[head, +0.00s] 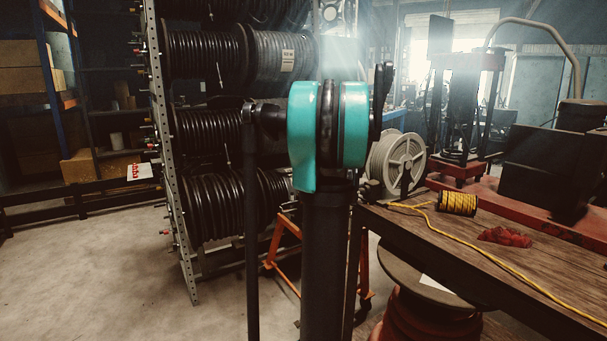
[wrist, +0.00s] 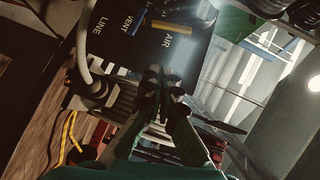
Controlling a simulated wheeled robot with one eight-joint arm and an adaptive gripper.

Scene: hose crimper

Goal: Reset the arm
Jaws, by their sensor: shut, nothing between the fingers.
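My gripper (wrist: 161,76) shows in the middle of the wrist view. Its dark fingers are together with nothing between them. Behind the fingertips is a dark panel (wrist: 187,58) lettered LINE, VENT and AIR, with a yellow bar near its top. The fingertips overlap the panel's lower part in the picture; I cannot tell whether they touch it. In the head view my arm's teal joint and dark column stand in the centre, and my gripper cannot be made out there.
A rack of black hose reels (head: 204,135) stands behind my arm. A wooden bench (head: 470,255) is at the right, with a yellow rope spool (head: 457,203) and a red cloth (head: 505,237). A grey hose reel (head: 398,165) is beyond it. The floor at left is clear.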

